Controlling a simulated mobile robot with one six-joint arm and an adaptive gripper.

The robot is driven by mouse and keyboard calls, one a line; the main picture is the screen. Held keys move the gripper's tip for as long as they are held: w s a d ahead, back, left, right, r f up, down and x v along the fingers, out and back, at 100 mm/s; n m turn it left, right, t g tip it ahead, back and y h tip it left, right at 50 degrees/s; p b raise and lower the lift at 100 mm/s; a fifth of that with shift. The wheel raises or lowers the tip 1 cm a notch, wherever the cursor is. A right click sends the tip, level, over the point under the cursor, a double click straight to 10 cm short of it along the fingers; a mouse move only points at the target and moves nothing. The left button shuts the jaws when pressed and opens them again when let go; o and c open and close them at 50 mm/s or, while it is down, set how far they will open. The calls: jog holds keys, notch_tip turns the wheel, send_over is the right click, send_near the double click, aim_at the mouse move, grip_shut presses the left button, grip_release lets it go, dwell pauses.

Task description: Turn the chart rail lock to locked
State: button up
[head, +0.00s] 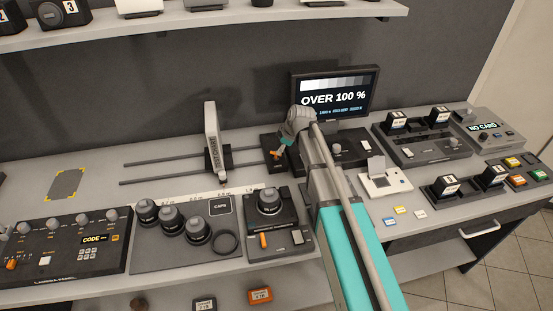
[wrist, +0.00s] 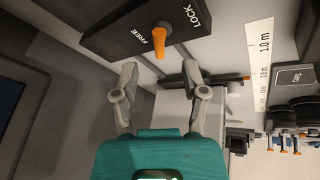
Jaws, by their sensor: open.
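The chart rail lock (wrist: 115,34) is a dark box with an orange lever (wrist: 160,42) and the words FREE and LOCK. The lever points toward my gripper, with FREE at its left and LOCK at its upper right; its exact setting is hard to tell. My gripper (wrist: 160,72) is open, its fingertips either side of the lever's line and apparently short of it. In the head view the orange lever (head: 276,154) shows at the right end of the rails (head: 150,163), just below my gripper (head: 281,148). A chart panel (head: 211,126) stands upright on the rail carriage.
A monitor (head: 334,93) reads OVER 100 %. A dark unit with knobs (head: 350,145) stands close to the right of my gripper. Lenses (head: 198,229) and a control box (head: 280,240) stand in front. A shelf (head: 220,26) hangs above.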

aim_at(276, 156)
jog(key=shift+b+x, duration=2.55)
jog(key=shift+x, duration=0.6)
jog(key=shift+c, duration=0.3)
grip_shut()
